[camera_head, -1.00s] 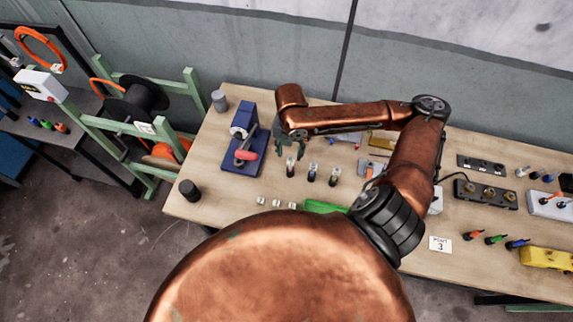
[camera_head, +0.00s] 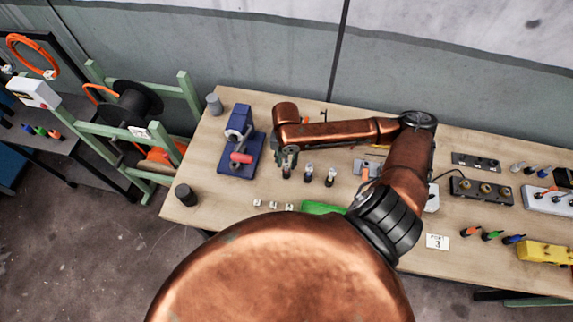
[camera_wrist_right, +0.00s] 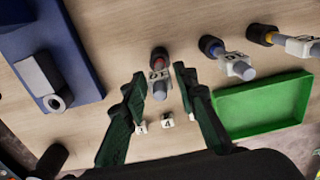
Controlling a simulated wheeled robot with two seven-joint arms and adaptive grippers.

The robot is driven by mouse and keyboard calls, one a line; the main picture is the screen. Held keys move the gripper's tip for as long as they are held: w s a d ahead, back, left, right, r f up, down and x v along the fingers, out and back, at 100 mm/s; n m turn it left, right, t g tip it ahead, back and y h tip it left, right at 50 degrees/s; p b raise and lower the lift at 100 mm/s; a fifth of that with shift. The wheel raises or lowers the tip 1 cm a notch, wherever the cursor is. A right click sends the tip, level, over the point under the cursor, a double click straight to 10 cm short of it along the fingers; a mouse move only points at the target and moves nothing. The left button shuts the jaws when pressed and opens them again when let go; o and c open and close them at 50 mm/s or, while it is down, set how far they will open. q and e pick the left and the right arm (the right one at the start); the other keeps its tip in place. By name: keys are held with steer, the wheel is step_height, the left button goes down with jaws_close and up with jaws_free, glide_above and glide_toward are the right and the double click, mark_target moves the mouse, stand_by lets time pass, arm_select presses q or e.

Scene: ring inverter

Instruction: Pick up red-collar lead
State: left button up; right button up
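The red-collar lead (camera_wrist_right: 159,87) stands in the right wrist view, with a black base, a red ring and a white numbered tag. My right gripper (camera_wrist_right: 158,74) is open, with one dark green finger on each side of the lead and a visible gap to it. In the head view my right gripper (camera_head: 287,157) is just over the leftmost lead (camera_head: 286,173) and hides its upper part. Two similar leads stand to the right: a blue-collar lead (camera_wrist_right: 233,65) and a yellow-collar lead (camera_wrist_right: 292,43). My left gripper is not in view.
A blue bench tool (camera_head: 240,145) with a red handle stands left of the leads. A green tray (camera_wrist_right: 262,106) lies close to the right finger. Small white numbered blocks (camera_wrist_right: 167,121) lie on the wooden table (camera_head: 200,206). A black cylinder (camera_head: 186,194) stands near the left edge.

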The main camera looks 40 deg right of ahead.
jaws_close()
steer(key=shift+r, duration=0.15)
